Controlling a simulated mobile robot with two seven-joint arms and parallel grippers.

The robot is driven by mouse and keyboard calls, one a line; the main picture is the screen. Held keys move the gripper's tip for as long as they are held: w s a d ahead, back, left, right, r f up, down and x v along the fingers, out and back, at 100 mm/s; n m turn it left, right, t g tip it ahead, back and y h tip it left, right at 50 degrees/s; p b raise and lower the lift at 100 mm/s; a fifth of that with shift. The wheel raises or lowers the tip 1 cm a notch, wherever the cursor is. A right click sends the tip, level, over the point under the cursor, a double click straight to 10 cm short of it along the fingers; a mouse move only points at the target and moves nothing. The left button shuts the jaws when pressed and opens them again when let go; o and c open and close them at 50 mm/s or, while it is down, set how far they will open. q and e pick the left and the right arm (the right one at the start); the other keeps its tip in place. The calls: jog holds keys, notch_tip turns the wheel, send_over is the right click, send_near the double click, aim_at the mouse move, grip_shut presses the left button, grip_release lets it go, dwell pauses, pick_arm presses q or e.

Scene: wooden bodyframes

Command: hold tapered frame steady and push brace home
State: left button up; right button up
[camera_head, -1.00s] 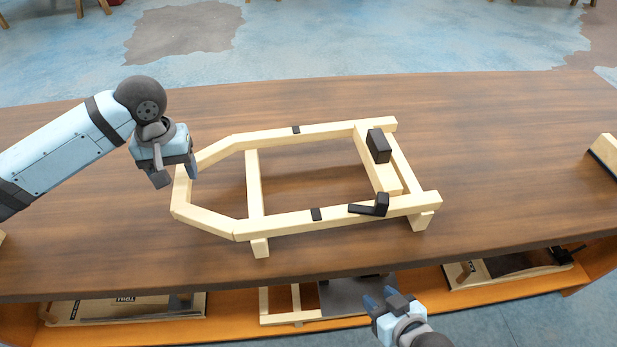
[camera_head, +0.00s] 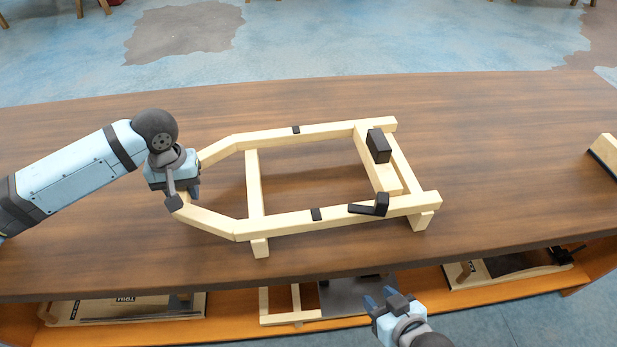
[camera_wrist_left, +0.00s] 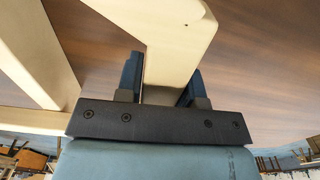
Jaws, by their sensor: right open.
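The tapered wooden frame (camera_head: 300,221) lies on the table, its narrow end to the left. A crosspiece (camera_head: 254,185) spans it near the taper. Near its wide right end a broader crosspiece (camera_head: 384,177), perhaps the brace, carries a black block (camera_head: 378,146). My left gripper (camera_head: 183,198) is at the narrow end. In the left wrist view its fingers (camera_wrist_left: 163,85) stand on either side of a frame bar (camera_wrist_left: 165,50); whether they grip it is unclear. My right gripper (camera_head: 380,300) is open and empty, in front of the table edge, below the frame.
A black L-shaped piece (camera_head: 372,207) sits on the near rail by the wide end. Small black pads mark both rails. The brown tabletop (camera_head: 510,165) is clear right of the frame, up to another wooden piece (camera_head: 606,152). A shelf below (camera_head: 230,307) holds wooden parts.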

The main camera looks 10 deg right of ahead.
pick_arm(q)
grip_shut()
jog(key=shift+d+r, duration=0.1)
jog(key=shift+r, duration=0.1)
jog(key=shift+d+f, duration=0.15)
jog(key=shift+d, duration=0.45)
dwell(0.6)
jog(key=shift+f, duration=0.15)
dwell(0.3)
dwell(0.8)
